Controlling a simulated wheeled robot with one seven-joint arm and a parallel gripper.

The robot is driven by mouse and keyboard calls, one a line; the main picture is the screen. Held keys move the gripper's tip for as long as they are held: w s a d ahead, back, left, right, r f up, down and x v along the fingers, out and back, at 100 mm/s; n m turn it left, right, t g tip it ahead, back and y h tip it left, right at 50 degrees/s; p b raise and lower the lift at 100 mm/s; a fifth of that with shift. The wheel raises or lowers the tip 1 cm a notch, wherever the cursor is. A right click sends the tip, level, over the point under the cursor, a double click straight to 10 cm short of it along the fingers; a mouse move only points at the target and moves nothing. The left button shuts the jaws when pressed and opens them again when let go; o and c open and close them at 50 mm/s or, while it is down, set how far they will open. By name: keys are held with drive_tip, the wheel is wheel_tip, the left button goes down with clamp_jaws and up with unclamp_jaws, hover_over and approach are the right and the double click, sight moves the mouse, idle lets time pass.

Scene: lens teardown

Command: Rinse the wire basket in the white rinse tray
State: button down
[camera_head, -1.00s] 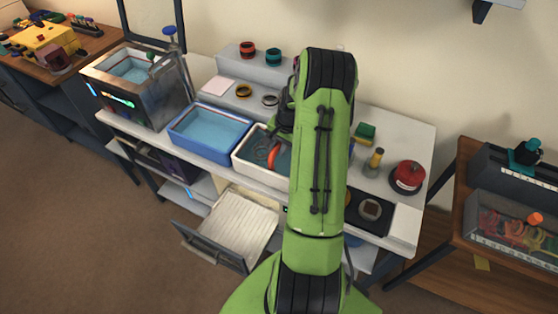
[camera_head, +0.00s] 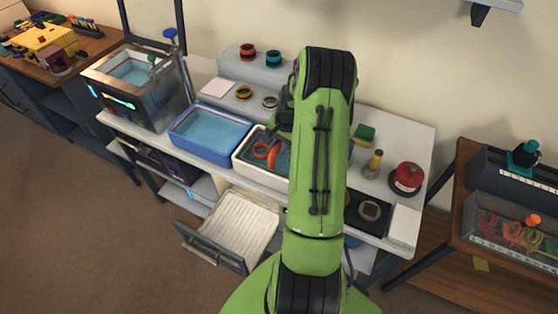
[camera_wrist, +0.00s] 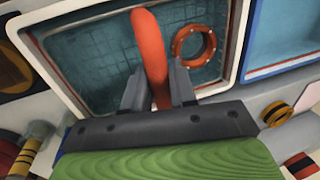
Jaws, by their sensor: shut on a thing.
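The wire basket's orange-red handle (camera_wrist: 149,42) stands between the two grey fingers of my gripper (camera_wrist: 157,88), which is shut on it. In the wrist view, a fine grid, which looks like the basket's mesh (camera_wrist: 105,62), spans the inside of the white rinse tray (camera_wrist: 55,70). An orange ring (camera_wrist: 207,42) with small pale dots lies on the mesh beside the handle. In the head view, the handle (camera_head: 272,157) and ring (camera_head: 262,150) show within the white tray (camera_head: 252,173). My arm hides the tray's right part and most of the gripper. I cannot tell how deep the basket sits in the water.
A blue tray of water (camera_head: 183,147) stands directly left of the white tray. A glass-sided bath (camera_head: 140,90) is further left. An open drawer (camera_head: 232,235) juts out below.

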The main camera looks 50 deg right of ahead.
drive_tip(key=shift+w+a+r+p+v, duration=0.1)
drive_tip(key=shift+w+p+v, duration=0.2)
drive_tip(key=shift+p+v, duration=0.9)
drive_tip(key=shift+w+a+r+p+v, duration=0.1)
drive_tip(key=shift+w+p+v, duration=0.4)
drive_tip(key=shift+v, duration=1.1)
drive_tip(key=shift+w+a+p+v, duration=0.1)
drive_tip(key=shift+p+v, duration=1)
drive_tip(key=shift+v, duration=0.3)
drive_tip(key=shift+f, duration=0.1)
